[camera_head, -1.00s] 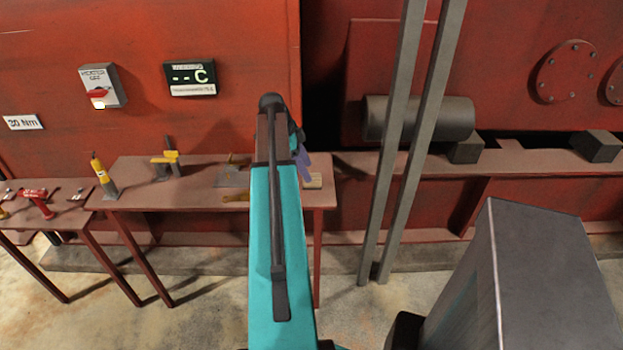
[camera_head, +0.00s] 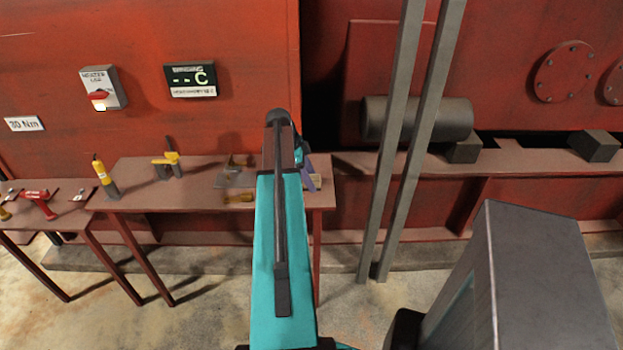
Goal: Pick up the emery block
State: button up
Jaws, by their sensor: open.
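A small pale tan block, which looks like the emery block (camera_head: 317,180), lies near the right end of the brown bench. My gripper (camera_head: 309,182), with a purple finger showing, is down at the block and covers part of it. The gripper is open. My teal arm hides most of the gripper, so I cannot tell whether its fingers touch the block or stand around it.
The brown bench (camera_head: 140,198) also holds a yellow-and-grey tool (camera_head: 105,178), a yellow-handled clamp-like tool (camera_head: 169,162), a grey plate (camera_head: 232,181) and a yellow piece (camera_head: 239,198). Two grey posts (camera_head: 408,150) rise right of the bench.

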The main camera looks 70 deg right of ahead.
aim_at(314, 177)
jog(key=shift+s+f, duration=0.15)
jog(key=shift+f, duration=0.15)
dwell(0.4)
jog(key=c, duration=1.2)
jog(key=shift+o, duration=0.2)
jog(key=shift+r, duration=0.1)
jog(key=shift+r+b, duration=0.7)
jog(key=shift+r, duration=1)
jog(key=w+a+r+b, duration=0.1)
jog(key=w+a+b, duration=0.2)
jog(key=a, duration=1.2)
jog(key=shift+w+a+r, duration=0.2)
jog(key=shift+w+r, duration=0.05)
jog(key=shift+w, duration=0.45)
